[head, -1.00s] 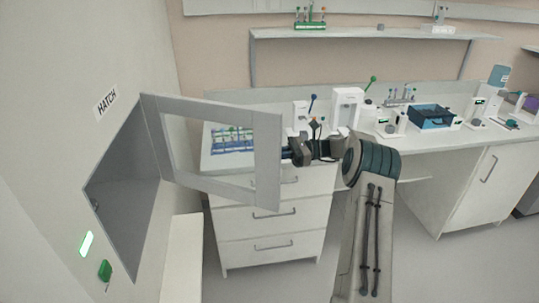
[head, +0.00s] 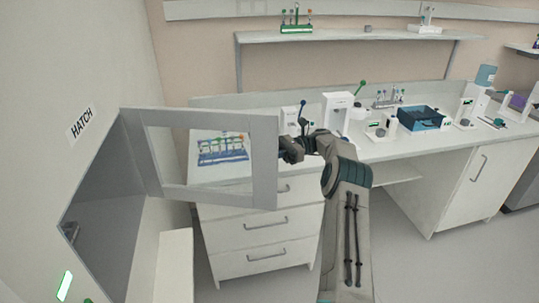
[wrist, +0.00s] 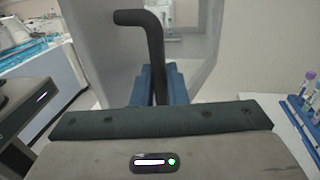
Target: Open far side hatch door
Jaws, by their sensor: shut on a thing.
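The hatch door (head: 265,160) is a grey frame with a window, hinged at the wall opening on the left. It stands swung out from the wall, and the dark grey hatch interior (head: 95,235) shows behind it. My gripper (head: 287,150) is at the door's free edge in the head view. In the wrist view, my blue fingers (wrist: 158,85) are closed around the shaft of a dark bent handle (wrist: 153,40), with the door's pale panel (wrist: 105,50) behind. The handle is mostly hidden in the head view. A small dark fitting (head: 70,232) shows inside the hatch.
A white drawer unit (head: 255,245) with a blue tube rack (head: 222,150) on top stands behind the door. A low white block (head: 165,265) lies below the hatch. A bench (head: 430,140) with lab devices runs to the right. Some floor is clear beside my arm.

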